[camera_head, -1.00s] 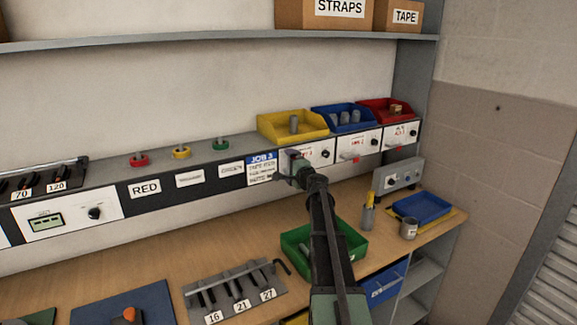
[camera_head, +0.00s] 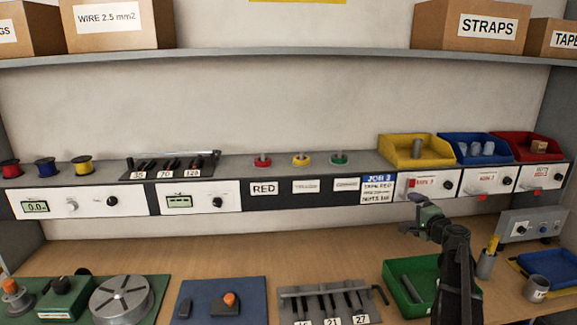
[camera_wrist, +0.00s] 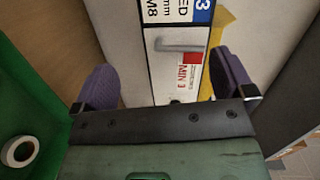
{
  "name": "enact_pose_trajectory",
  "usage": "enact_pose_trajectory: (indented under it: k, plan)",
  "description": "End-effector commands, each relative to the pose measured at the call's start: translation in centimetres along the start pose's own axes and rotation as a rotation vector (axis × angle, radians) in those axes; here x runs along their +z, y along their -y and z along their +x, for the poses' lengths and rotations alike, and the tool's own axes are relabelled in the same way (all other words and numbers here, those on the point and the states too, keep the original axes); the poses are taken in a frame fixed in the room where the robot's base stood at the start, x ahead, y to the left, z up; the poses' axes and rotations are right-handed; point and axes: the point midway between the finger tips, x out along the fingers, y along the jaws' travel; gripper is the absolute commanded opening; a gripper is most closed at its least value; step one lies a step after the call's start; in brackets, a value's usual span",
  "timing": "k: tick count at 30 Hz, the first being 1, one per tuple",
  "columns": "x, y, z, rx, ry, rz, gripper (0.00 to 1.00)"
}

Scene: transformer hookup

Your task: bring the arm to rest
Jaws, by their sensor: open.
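My arm rises from the lower right of the head view, in front of the bench. My gripper (camera_head: 420,215) is near the panel strip under the yellow bin, above the green tray. In the wrist view my gripper (camera_wrist: 170,85) has its two purple-grey fingers wide apart, with nothing held between them. Beyond the fingers are the blue-headed JOB 3 card (camera_wrist: 185,8) and a white panel (camera_wrist: 178,70) with a red label. I cannot tell the exact gap between the gripper and the panel.
A green tray (camera_head: 398,290) lies below my gripper and holds a grey cylinder. Yellow (camera_head: 415,150), blue and red bins stand on the ledge. Open bench wood (camera_head: 270,245) shows left of the arm.

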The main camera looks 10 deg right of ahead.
Motion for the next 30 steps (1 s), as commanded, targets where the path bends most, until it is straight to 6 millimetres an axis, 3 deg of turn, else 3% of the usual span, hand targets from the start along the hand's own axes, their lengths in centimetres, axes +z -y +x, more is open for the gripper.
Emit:
enact_pose_trajectory:
  k: [5,6,9,12,15,18,21,30]
  plan:
    - [13.4,-6.6,-4.1,0.383,0.405,-0.335,1.0]
    - [16.9,-8.2,-5.4,0.484,0.51,-0.414,1.0]
    - [24.9,-11.7,-10.0,0.744,0.757,-0.613,1.0]
    - [31.5,-13.7,-15.7,1.001,0.964,-0.837,1.0]
    - [36.2,-14.0,-19.1,1.134,1.07,-1.034,1.0]
    - [39.9,-13.7,-19.4,1.105,1.124,-1.125,1.0]
    - [41.6,-13.5,-19.0,1.084,1.152,-1.158,1.0]
    - [41.7,-13.4,-18.9,1.079,1.153,-1.159,1.0]
